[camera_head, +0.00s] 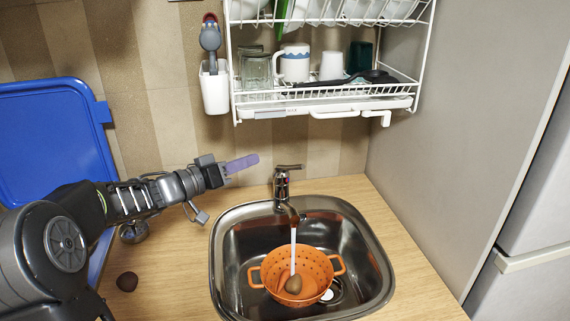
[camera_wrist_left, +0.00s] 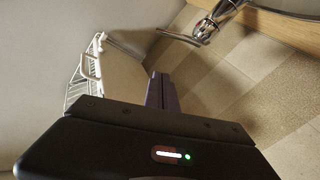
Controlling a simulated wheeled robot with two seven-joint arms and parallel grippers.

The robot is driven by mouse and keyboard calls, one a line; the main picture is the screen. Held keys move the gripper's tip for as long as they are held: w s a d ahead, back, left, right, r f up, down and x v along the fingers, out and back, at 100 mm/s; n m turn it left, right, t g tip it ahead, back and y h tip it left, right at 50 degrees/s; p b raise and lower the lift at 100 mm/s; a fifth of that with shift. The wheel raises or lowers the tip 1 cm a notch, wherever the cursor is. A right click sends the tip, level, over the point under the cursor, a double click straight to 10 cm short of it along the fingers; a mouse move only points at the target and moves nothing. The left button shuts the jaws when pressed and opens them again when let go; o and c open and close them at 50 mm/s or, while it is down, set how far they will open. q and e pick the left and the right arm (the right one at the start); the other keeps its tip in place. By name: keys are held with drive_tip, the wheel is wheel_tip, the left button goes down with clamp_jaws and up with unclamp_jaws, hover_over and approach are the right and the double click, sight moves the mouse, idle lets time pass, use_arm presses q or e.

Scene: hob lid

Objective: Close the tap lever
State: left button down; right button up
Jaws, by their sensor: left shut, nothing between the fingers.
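The chrome tap (camera_head: 283,190) stands at the back edge of the sink, with its lever (camera_head: 289,167) on top pointing right. Water runs from the spout down into an orange colander (camera_head: 316,257) in the sink. My left gripper (camera_head: 256,158) is shut and empty, just left of the tap lever and slightly above it, apart from it. In the left wrist view the shut purple fingers (camera_wrist_left: 157,88) show, with the tap (camera_wrist_left: 217,20) at the upper right and its lever (camera_wrist_left: 184,39) beside it. My right gripper is out of view.
The metal sink (camera_head: 377,275) is set in a wooden counter (camera_head: 412,256). A dish rack (camera_head: 330,113) hangs above the tap. A blue tray (camera_head: 50,130) leans at left.

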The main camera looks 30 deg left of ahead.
use_arm(q)
drive_tip(key=p, duration=0.2)
hover_over(290, 167)
drive_tip(key=a+v, duration=0.1)
drive_tip(key=v, duration=0.2)
drive_tip(key=d+f, duration=0.1)
drive_tip(key=f, duration=0.1)
drive_tip(key=d+f, duration=0.1)
drive_tip(key=f, duration=0.1)
drive_tip(key=shift+w+d+b, duration=0.1)
drive_tip(key=shift+d+b, duration=0.1)
drive_tip(key=shift+b, duration=0.2)
drive_tip(key=shift+s+d+f+m+b, duration=0.2)
drive_tip(key=shift+d+f+m+b, duration=0.25)
drive_tip(key=shift+f+m+b, duration=0.2)
drive_tip(key=shift+s+d+f+m+b, duration=0.2)
drive_tip(key=shift+d+f+m+b, duration=0.25)
drive_tip(key=shift+f+m+b, duration=0.15)
drive_tip(key=shift+r, duration=0.15)
